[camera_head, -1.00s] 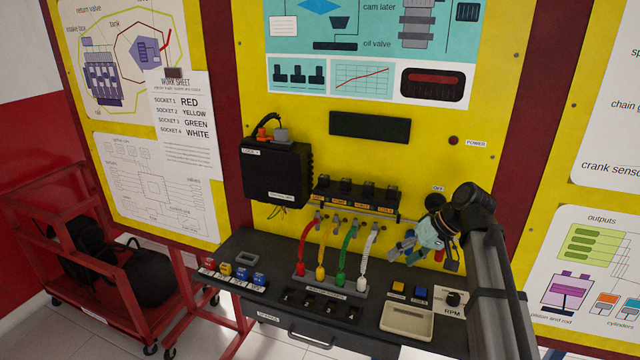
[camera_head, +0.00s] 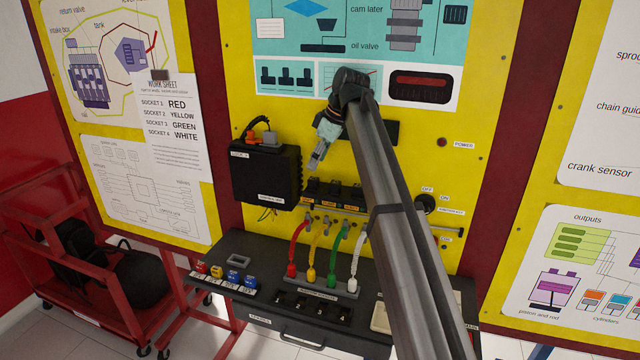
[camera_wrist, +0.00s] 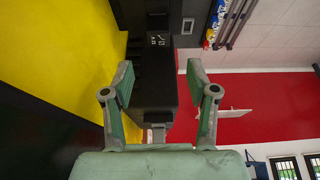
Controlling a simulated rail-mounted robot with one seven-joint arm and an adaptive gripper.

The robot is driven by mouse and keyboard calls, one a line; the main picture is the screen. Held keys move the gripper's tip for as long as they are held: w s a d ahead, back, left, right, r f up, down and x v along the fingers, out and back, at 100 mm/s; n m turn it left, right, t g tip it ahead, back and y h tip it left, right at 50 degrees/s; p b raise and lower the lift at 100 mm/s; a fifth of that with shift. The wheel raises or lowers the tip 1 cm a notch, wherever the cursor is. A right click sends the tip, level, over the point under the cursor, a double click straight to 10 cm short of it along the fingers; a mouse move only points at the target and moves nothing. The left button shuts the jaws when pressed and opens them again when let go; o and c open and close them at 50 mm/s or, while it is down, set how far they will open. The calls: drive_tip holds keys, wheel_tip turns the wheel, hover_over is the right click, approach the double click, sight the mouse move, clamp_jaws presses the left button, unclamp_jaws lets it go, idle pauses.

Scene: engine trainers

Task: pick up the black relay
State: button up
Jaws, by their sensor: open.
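Several black relay blocks (camera_head: 328,190) stand in a row on the rail under the dark display, with yellow labels below them. My arm hides the right part of this row. I cannot tell which block is the task's black relay. My gripper (camera_head: 315,163) is in front of the yellow panel, above the left end of the row and right of the black control box. In the wrist view my gripper (camera_wrist: 160,82) is open, with nothing held. A large black box (camera_wrist: 153,95), apparently the control box, shows beyond and between the fingers.
The control box (camera_head: 265,176) has an orange and grey connector on top. Red, yellow, green and white leads (camera_head: 292,248) stand below the row. Several coloured blocks (camera_head: 233,275) sit on the bench's left side. A red cart (camera_head: 112,320) is at left.

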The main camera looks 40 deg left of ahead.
sight(310, 178)
drive_tip(key=shift+p+x, duration=1.55)
drive_tip(key=shift+x, duration=2.05)
drive_tip(key=shift+w+d+f, duration=0.1)
drive_tip(key=shift+d, duration=0.05)
drive_tip(key=c, duration=1.1)
